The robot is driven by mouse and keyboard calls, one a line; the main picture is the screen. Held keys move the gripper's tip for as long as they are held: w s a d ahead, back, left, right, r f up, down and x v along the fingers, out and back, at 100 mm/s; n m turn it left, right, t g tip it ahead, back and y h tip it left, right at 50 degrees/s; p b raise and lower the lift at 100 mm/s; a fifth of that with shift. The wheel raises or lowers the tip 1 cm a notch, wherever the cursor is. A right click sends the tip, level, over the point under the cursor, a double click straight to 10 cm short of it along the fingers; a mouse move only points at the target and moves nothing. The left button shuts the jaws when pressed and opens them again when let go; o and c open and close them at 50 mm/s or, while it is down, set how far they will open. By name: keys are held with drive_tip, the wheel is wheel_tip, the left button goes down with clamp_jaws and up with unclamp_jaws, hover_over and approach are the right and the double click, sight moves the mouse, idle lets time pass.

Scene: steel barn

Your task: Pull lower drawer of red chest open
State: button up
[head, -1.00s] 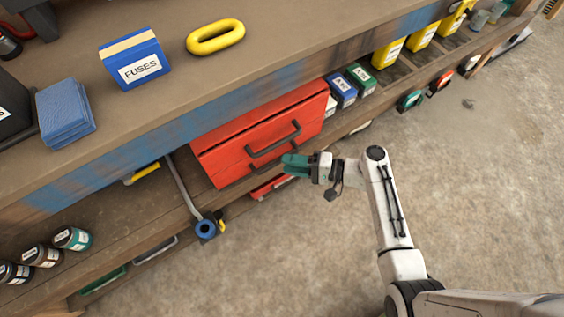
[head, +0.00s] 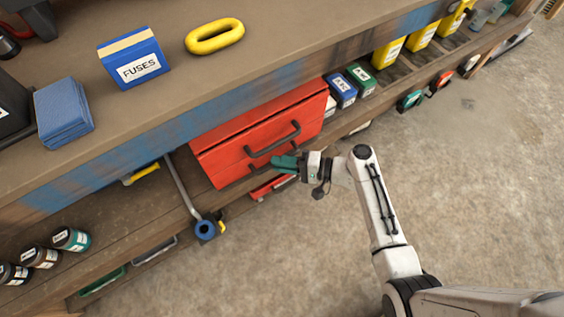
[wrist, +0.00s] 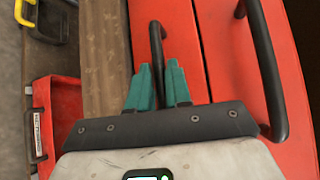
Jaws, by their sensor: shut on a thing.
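The red chest (head: 220,165) sits on the shelf under the bench top, with two drawers facing the aisle. The upper drawer's dark handle (head: 272,143) is free; it also shows large at the right of the wrist view (wrist: 264,65). The lower drawer (wrist: 168,20) has a dark handle (wrist: 157,38) running between my teal fingers. My gripper (head: 280,162) is at the chest's lower front, shut on that lower handle (wrist: 157,82). In the head view the gripper hides most of the lower handle. I see no clear gap at the lower drawer.
A blue FUSES box (head: 134,63) and a yellow ring (head: 214,36) stand on the bench top. Blue and green boxes (head: 350,84) sit right of the chest. A red bin (wrist: 62,115) is below. The concrete floor in front is clear.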

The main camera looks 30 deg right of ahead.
clamp_jaws()
drive_tip(key=s+p, duration=0.5)
drive_tip(key=s, duration=1.8)
drive_tip(key=shift+p, duration=0.35)
drive_tip(key=o, duration=0.7)
unclamp_jaws()
drive_tip(key=shift+w, duration=0.1)
drive_tip(key=shift+o, duration=0.2)
drive_tip(key=v, duration=1.1)
drive_tip(key=shift+w, duration=0.1)
